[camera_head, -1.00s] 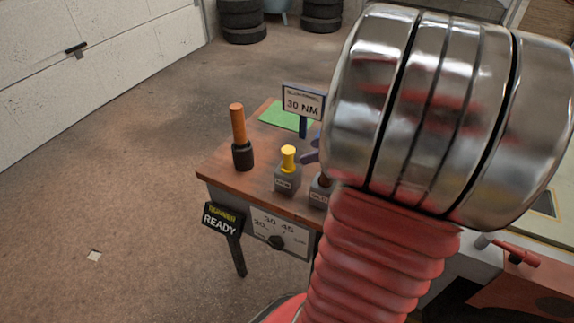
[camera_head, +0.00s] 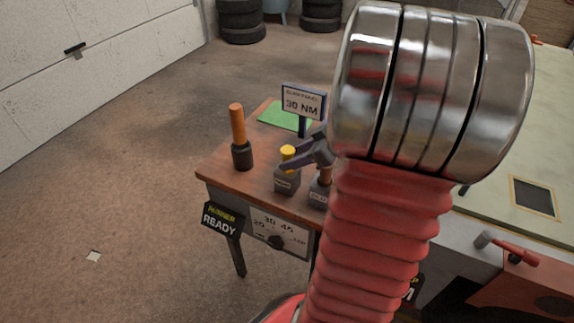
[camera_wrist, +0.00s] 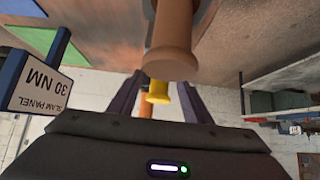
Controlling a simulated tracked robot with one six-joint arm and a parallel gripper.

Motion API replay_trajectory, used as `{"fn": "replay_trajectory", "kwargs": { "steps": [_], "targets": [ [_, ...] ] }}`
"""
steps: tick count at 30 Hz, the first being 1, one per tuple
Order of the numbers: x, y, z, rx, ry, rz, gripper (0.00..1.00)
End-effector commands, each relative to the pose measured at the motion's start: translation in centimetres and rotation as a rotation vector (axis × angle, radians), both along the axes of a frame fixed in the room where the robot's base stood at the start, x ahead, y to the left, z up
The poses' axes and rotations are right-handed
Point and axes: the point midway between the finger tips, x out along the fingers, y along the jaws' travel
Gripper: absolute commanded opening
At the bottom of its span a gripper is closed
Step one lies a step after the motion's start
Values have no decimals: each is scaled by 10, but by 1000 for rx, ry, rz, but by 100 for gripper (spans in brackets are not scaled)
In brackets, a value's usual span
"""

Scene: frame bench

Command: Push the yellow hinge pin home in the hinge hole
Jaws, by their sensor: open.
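The yellow hinge pin (camera_head: 288,151) stands upright in a small grey holder block (camera_head: 287,183) on the brown side bench. My gripper (camera_head: 299,158) is open, with its dark purple fingers pointing left at the pin; one finger crosses in front of its stem. In the wrist view the yellow pin (camera_wrist: 158,93) shows between the two fingers (camera_wrist: 160,85). Whether the fingers touch it I cannot tell. I cannot make out the hinge hole in either view.
A brown pin (camera_head: 325,174) stands in a second grey block (camera_head: 319,194) close by. An orange-handled tool (camera_head: 238,125) stands left on the bench (camera_head: 219,175). A "30 NM" sign (camera_head: 302,102) rises behind. A pale panel (camera_head: 500,150) lies at right. Tires (camera_head: 240,20) stand behind.

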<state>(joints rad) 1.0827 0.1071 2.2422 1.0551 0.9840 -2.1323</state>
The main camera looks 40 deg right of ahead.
Motion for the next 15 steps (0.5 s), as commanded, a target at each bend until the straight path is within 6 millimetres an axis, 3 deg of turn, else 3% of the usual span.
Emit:
{"fn": "replay_trajectory", "kwargs": {
  "steps": [6,15],
  "targets": [
    [18,8,-18,1,1,1,45],
    [20,8,-20,0,1,1,45]
  ]
}}
